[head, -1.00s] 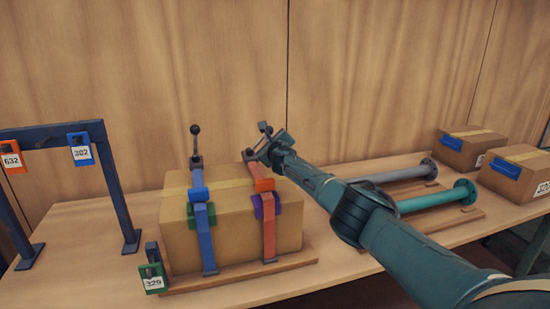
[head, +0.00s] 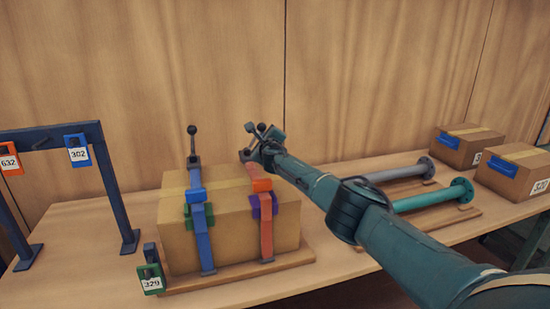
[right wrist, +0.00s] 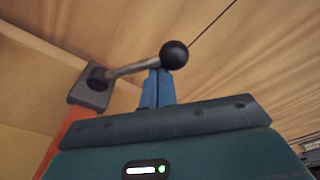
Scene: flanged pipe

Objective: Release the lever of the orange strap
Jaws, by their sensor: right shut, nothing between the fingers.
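The orange strap (head: 266,228) runs over the right part of a cardboard box (head: 232,232). Its lever shows in the right wrist view as a grey rod with a black ball (right wrist: 174,54), slanting up from a dark pivot block (right wrist: 90,88) on the strap's orange end. My right gripper (head: 262,134) is shut and empty at the lever, above the box's back edge. In the right wrist view its blue fingers (right wrist: 158,88) are just below the ball; I cannot tell if they touch it. In the head view the gripper partly hides the lever. My left gripper is not in view.
The blue strap (head: 203,235) lies to the left, its lever (head: 192,143) upright. A dark rack (head: 112,180) with numbered padlocks stands at left. A green padlock (head: 151,279) is beside the box. Two flanged pipes (head: 430,196) and two boxes (head: 468,146) are at right.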

